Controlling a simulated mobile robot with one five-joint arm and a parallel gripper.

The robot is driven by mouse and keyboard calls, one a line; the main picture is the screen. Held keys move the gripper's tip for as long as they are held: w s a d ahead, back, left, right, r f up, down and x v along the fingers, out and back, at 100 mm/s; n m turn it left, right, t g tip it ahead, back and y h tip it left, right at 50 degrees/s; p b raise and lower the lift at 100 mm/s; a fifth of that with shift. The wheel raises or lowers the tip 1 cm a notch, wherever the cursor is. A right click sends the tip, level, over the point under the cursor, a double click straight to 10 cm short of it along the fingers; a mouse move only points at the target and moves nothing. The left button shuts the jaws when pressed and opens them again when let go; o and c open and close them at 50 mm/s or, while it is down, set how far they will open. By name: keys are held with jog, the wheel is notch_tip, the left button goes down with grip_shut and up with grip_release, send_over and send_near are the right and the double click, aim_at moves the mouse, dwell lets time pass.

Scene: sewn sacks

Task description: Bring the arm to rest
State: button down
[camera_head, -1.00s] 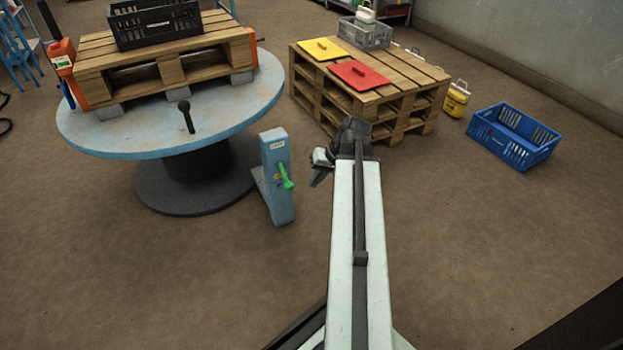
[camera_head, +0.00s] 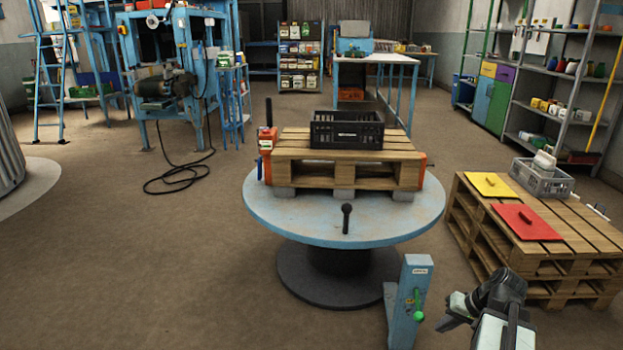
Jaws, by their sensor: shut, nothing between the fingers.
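My gripper (camera_head: 455,312) is at the lower right of the head view, at the end of my dark wrist. It is shut and empty. It hangs just right of the blue-grey post with the green handle (camera_head: 408,300), with a small gap in the picture. Only the far end of my arm shows; the rest lies below the frame.
A round blue turntable (camera_head: 270,218) carries a wooden pallet (camera_head: 300,150) with a black crate (camera_head: 347,130). Stacked pallets (camera_head: 560,255) at right hold a yellow sheet (camera_head: 490,185), a red sheet (camera_head: 525,222) and a grey crate (camera_head: 540,180). Floor at left is open, with a black cable (camera_head: 180,185).

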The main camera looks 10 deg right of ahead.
jog(key=w+a+r+n+g+h+p, duration=0.1)
jog(key=w+a+r+n+p, duration=0.15)
jog(key=a, duration=0.85)
jog(key=w+a+r+n+g+h+p, duration=0.1)
jog(key=a+r+n+g+p, duration=0.15)
jog(key=a, duration=0.85)
jog(key=w+a+r+n+h+p, duration=0.1)
jog(key=w+a+p, duration=0.15)
jog(key=a, duration=0.85)
notch_tip(320, 180, up, 38)
jog(key=s+d+p, duration=0.1)
jog(key=d+p, duration=0.1)
jog(key=p, duration=3.5)
jog(key=shift+s+d+m+p, duration=0.15)
jog(key=shift+d+m+p, duration=0.1)
jog(key=shift+m+p, duration=0.15)
jog(key=shift+f+g, duration=0.15)
jog(key=shift+g, duration=0.1)
